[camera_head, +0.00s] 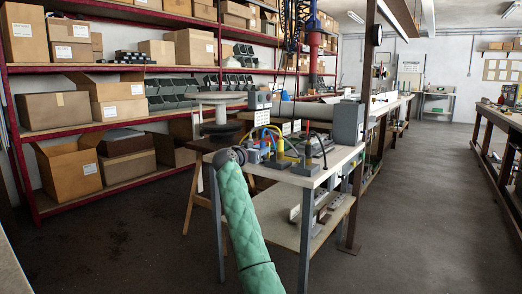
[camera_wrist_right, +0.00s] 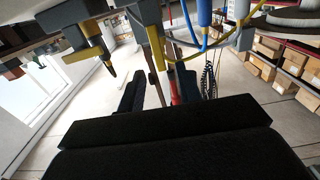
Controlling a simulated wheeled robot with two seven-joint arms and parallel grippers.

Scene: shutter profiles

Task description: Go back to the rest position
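My right arm, in a green padded sleeve (camera_head: 244,225), reaches from the bottom of the head view up to the near left corner of the workbench (camera_head: 330,165). My right gripper (camera_head: 252,156) is at that corner, small and partly lost among the tools there. In the right wrist view, the two dark fingers of the right gripper (camera_wrist_right: 160,92) stand apart with nothing held between them. My left gripper is not in view.
Yellow, blue and dark tools with cables (camera_head: 285,150) stand on the bench close to the gripper. A grey box (camera_head: 347,123) is further right. Shelves with cardboard boxes (camera_head: 70,170) line the left. The floor (camera_head: 425,200) at right is clear.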

